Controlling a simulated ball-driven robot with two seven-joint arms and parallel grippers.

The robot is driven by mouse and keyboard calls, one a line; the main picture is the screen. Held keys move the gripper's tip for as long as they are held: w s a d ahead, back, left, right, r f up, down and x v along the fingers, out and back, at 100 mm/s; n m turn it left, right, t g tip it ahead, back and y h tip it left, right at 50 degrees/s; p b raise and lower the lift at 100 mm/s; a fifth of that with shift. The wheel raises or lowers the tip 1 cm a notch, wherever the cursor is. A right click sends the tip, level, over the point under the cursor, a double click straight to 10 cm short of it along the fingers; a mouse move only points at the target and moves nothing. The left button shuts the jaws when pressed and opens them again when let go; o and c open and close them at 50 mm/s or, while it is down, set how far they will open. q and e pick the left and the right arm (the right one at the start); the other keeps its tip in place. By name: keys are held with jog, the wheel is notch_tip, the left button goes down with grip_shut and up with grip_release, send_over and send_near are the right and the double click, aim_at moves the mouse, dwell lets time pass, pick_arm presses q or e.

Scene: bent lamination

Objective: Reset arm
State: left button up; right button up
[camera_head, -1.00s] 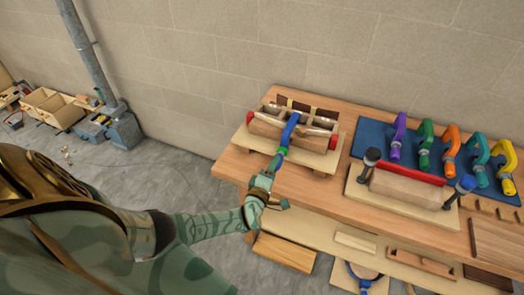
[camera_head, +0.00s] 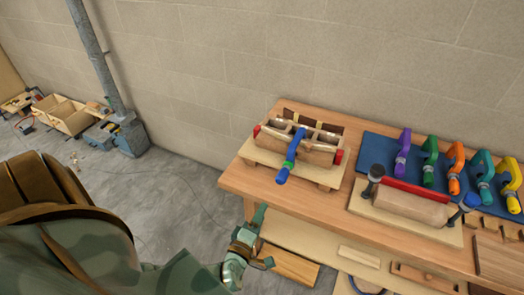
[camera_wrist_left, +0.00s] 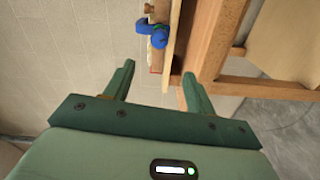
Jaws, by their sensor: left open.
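My left gripper (camera_head: 262,236) is in front of the workbench's left front edge, low in the head view. It is open and empty; in the left wrist view its two fingers (camera_wrist_left: 158,76) stand apart with nothing between them. A blue clamp (camera_head: 290,157) sits across the wooden form (camera_head: 312,156) with red ends on the left of the bench. The gripper is apart from this clamp. The clamp also shows in the left wrist view (camera_wrist_left: 152,36), beyond the fingers. My right gripper is not in view.
The workbench (camera_head: 240,181) holds a second form (camera_head: 405,204) with a red strip. A blue mat (camera_head: 385,147) carries several coloured clamps. A lower shelf (camera_head: 305,238) with wood pieces lies close to the gripper.

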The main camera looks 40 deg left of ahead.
pick_arm(q)
jog(key=s+a+f+n+g+b, duration=0.15)
jog(key=s+f+n+g, duration=0.4)
jog(key=f+n, duration=0.7)
jog(key=s+a+f+n+g+b, duration=0.1)
jog(key=s+a+f+n+g, duration=0.2)
jog(key=s+f+n+g, duration=0.85)
jog(key=s+d+f+n+h+b, duration=0.2)
jog(key=s+d+f+n+b, duration=0.2)
jog(key=s+f+n, duration=0.3)
jog(key=s+d+f+n+h+b, duration=0.2)
jog(key=s+f+n, duration=0.6)
jog(key=n, duration=1)
jog(key=s+d+b, duration=0.2)
jog(key=s+d, duration=0.1)
jog(key=s, duration=0.1)
